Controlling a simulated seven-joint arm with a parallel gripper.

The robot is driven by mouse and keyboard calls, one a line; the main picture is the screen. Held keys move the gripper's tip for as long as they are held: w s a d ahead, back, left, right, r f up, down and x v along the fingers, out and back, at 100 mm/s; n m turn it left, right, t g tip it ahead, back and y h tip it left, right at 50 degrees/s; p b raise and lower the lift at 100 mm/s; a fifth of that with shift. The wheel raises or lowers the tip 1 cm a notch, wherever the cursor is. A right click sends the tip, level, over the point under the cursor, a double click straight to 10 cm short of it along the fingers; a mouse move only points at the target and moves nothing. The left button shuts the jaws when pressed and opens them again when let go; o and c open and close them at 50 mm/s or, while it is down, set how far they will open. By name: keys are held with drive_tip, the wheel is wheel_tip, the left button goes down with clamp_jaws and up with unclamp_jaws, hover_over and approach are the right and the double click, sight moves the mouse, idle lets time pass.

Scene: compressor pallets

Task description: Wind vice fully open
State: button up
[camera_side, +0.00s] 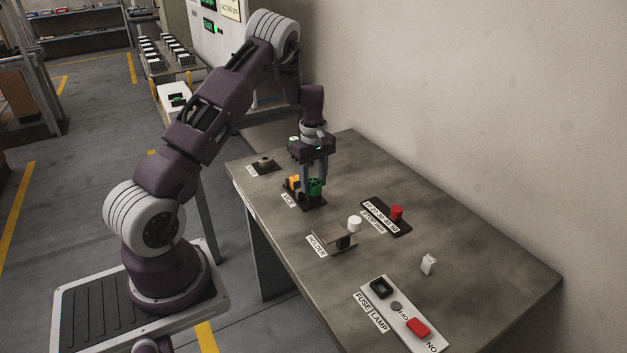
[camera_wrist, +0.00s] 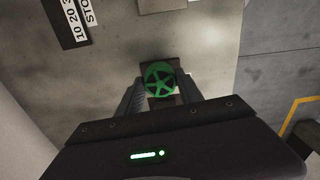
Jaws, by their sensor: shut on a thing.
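The vice (camera_side: 293,184) stands near the left edge of the table in the side view, with orange and green parts on a dark base. Its green spoked handwheel (camera_wrist: 159,79) shows from above in the wrist view and as a green part in the side view (camera_side: 316,187). My gripper (camera_side: 311,180) points straight down over the vice, and its fingers are shut on the handwheel, one on each side, in the wrist view (camera_wrist: 160,88). The gap between the vice jaws is too small and too hidden to judge.
A dark round fixture (camera_side: 264,163) sits behind.

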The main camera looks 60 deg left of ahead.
sight(313, 182)
drive_tip(key=o, duration=1.4)
wheel_tip(313, 182, up, 7)
drive_tip(key=shift+r, duration=0.1)
drive_tip(key=s+d+r+m+t, duration=0.15)
drive_tip(key=d+r+m, duration=0.25)
drive_tip(key=d+r, duration=0.4)
drive_tip(key=s+d+r+m+t, duration=0.1)
drive_tip(key=s+d+r+m, duration=0.2)
drive_tip(key=d+r, duration=0.5)
drive_tip(key=s+d+r+m+t, duration=0.1)
drive_tip(key=s+d+m, duration=0.3)
drive_tip(key=s, duration=0.3)
drive_tip(key=s+d+r+m+t, duration=0.1)
drive_tip(key=s+d+m, duration=0.3)
drive_tip(key=s, duration=0.3)
drive_tip(key=s+d+r+m+t, duration=0.1)
drive_tip(key=s+d+m, duration=0.3)
drive_tip(key=s, duration=0.3)
drive_tip(key=shift+d+r, duration=0.2)
drive_tip(key=shift+d, duration=0.2)
